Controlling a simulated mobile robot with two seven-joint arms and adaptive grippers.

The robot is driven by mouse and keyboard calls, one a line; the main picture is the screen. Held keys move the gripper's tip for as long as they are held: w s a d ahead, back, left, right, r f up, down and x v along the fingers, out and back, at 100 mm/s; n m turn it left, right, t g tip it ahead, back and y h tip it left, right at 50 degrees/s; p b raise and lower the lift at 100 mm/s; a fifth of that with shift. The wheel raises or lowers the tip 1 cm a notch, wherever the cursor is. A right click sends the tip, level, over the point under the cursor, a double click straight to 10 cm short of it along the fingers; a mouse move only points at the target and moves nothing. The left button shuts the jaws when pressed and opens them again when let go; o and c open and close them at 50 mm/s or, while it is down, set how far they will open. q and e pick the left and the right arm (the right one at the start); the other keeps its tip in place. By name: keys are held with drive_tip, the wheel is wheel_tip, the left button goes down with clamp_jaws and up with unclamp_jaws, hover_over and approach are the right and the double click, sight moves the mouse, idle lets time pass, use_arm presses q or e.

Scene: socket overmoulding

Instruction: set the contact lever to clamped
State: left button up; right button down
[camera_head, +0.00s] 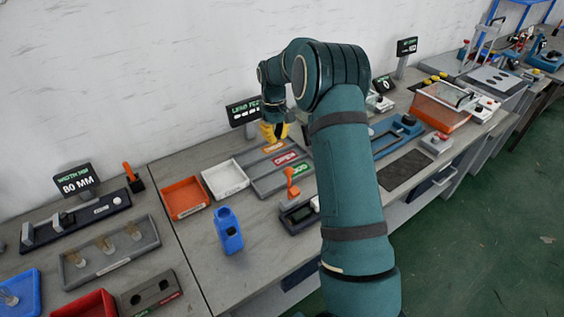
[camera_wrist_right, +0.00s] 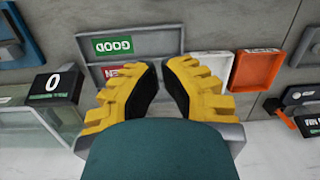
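An orange lever (camera_head: 291,180) stands upright on a small dark fixture (camera_head: 300,216) near the table's front edge; I take it for the contact lever. Its setting cannot be read. My right gripper (camera_head: 272,131) has yellow fingers and is up and behind the lever, over the back of the sorting tray, apart from the lever. In the right wrist view its fingers (camera_wrist_right: 160,78) show dark inner pads with a gap between them and hold nothing. The lever does not show there. My left gripper is not in view.
A grey sorting tray (camera_head: 262,186) with coloured labels lies behind the lever. An orange bin (camera_head: 184,198), a white bin (camera_head: 225,178) and a blue object (camera_head: 228,231) are to its left. My right arm hides part of the bench to the right. Bare table lies around the blue object.

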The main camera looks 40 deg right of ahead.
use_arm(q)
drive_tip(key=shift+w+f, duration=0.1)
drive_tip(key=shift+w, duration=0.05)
use_arm(e)
drive_tip(key=f, duration=0.1)
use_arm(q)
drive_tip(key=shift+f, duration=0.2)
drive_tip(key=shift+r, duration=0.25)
use_arm(e)
approach(290, 186)
drive_tip(key=w+f, duration=0.2)
drive_tip(key=f, duration=0.1)
drive_tip(key=w+f, duration=0.1)
drive_tip(key=shift+w+d+f, duration=0.15)
drive_tip(key=shift+w+d, duration=0.2)
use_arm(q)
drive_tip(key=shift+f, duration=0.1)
